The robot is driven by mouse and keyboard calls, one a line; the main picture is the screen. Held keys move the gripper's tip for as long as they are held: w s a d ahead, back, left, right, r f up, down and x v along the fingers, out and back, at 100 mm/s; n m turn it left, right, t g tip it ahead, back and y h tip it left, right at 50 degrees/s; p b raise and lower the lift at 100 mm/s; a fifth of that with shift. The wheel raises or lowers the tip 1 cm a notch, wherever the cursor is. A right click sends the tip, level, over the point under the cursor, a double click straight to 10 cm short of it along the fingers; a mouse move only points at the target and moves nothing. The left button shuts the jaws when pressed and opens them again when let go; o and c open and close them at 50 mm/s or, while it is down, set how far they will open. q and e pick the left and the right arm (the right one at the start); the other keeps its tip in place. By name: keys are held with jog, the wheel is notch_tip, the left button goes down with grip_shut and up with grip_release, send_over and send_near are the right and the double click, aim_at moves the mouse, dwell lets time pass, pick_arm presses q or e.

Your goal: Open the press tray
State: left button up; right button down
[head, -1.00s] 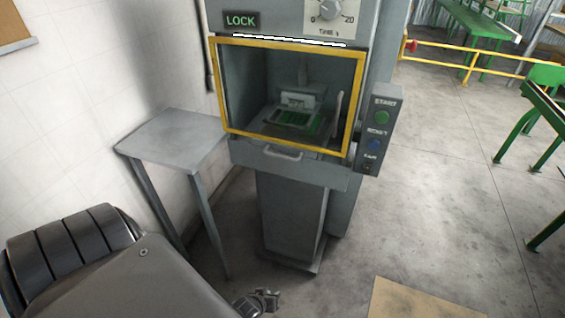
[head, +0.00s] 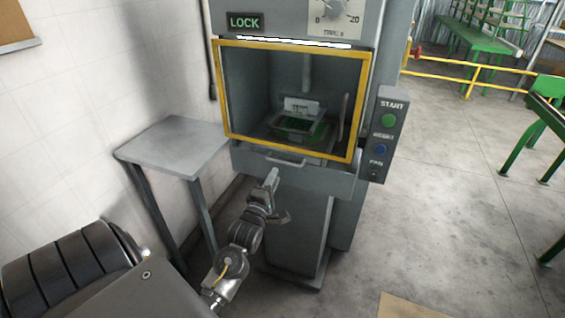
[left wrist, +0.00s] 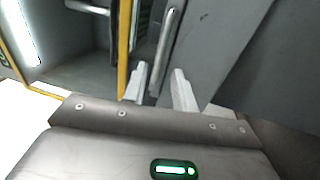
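The press tray's grey front panel (head: 335,180) lies below the yellow-framed opening of the press (head: 228,182). Its bar handle (head: 285,161) sits at the panel's middle; it also shows in the left wrist view (left wrist: 168,42). The tray looks shut, level with the machine's front. My left gripper (head: 272,184) is just below and in front of the handle. My right gripper is not in view.
A grey side table (head: 172,144) stands empty left of the press. A control box (head: 383,135) with green and blue buttons is on the right. Inside the press is a fixture with a green piece (head: 298,124).

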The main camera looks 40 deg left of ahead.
aim_at(282, 162)
pick_arm(q)
jog(key=p+x, duration=0.1)
jog(key=x, duration=0.6)
jog(key=shift+w+a, duration=0.1)
jog(key=shift+w, duration=0.3)
grip_shut()
